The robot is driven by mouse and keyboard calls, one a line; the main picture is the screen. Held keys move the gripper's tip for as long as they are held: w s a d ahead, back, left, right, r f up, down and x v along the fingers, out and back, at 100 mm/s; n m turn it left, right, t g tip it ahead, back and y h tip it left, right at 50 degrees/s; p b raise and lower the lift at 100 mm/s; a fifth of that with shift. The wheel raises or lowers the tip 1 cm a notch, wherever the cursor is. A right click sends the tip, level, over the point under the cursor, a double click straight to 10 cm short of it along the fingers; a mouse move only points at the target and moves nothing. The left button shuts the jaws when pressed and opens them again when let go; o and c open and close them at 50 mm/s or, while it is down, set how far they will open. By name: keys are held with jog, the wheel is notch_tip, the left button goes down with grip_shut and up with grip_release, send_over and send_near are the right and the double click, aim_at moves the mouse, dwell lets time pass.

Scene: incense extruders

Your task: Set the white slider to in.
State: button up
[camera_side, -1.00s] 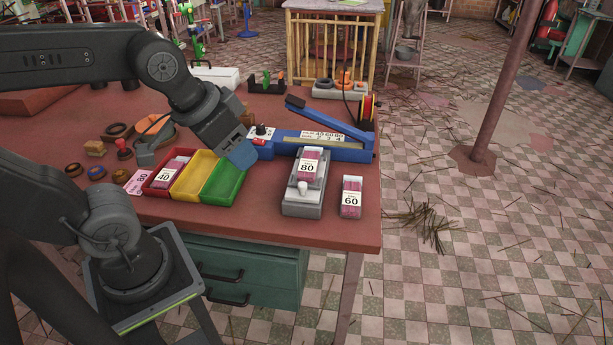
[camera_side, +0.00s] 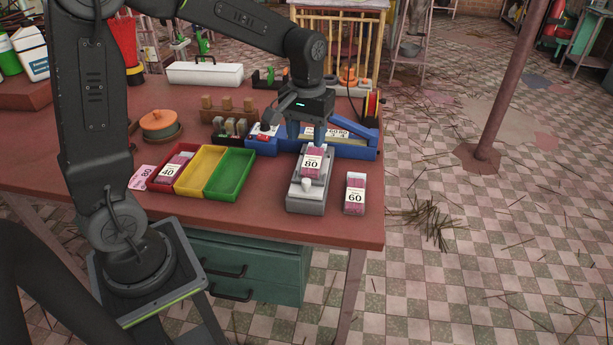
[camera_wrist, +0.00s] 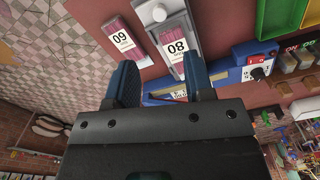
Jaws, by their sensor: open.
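A small white block (camera_side: 306,184) stands on the near end of the grey stand (camera_side: 309,206); it looks like the white slider. It also shows at the top of the wrist view (camera_wrist: 159,13). A pink pack marked 80 (camera_side: 312,162) lies on the stand behind it. My gripper (camera_side: 306,133) points down behind the 80 pack, over the blue machine (camera_side: 352,149). In the wrist view my gripper (camera_wrist: 162,78) has its two blue fingers wide apart with nothing held between them. It is apart from the white block.
Red, yellow and green trays (camera_side: 230,176) lie to the left; the red one holds a pack marked 40 (camera_side: 170,170). The front strip of the table is clear.

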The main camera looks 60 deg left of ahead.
aim_at(306, 180)
notch_tip(306, 180, down, 12)
jog(key=shift+r, duration=0.1)
dwell(0.4)
grip_shut()
dwell(0.3)
